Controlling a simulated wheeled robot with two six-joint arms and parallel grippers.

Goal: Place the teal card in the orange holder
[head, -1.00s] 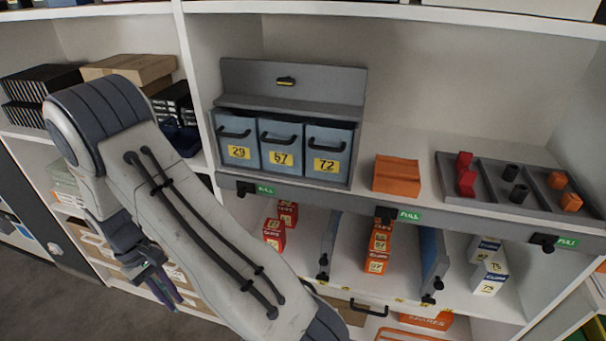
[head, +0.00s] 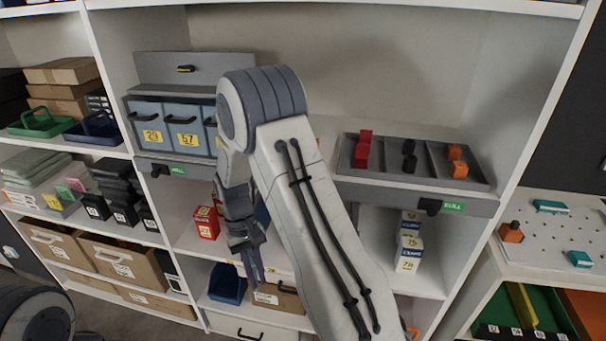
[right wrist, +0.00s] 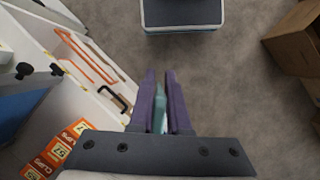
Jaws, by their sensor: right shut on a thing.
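My right gripper (head: 248,268) points down in front of the shelf unit, below and left of my raised forearm. In the right wrist view its purple fingers (right wrist: 162,105) are shut on the teal card (right wrist: 160,108), of which a narrow strip shows between them. In the head view I cannot make the card out. The orange holder, seen earlier on the upper shelf between the blue-bin unit and the grey tray, is hidden now, apparently behind my right arm. My left gripper is not in view.
The blue-bin unit (head: 167,126) stands left of my arm, the grey divided tray (head: 420,185) with red, black and orange pieces right of it. A white pegboard (head: 555,235) is at the far right. Red cartons (head: 206,222) and white cartons (head: 409,250) stand on the lower shelf.

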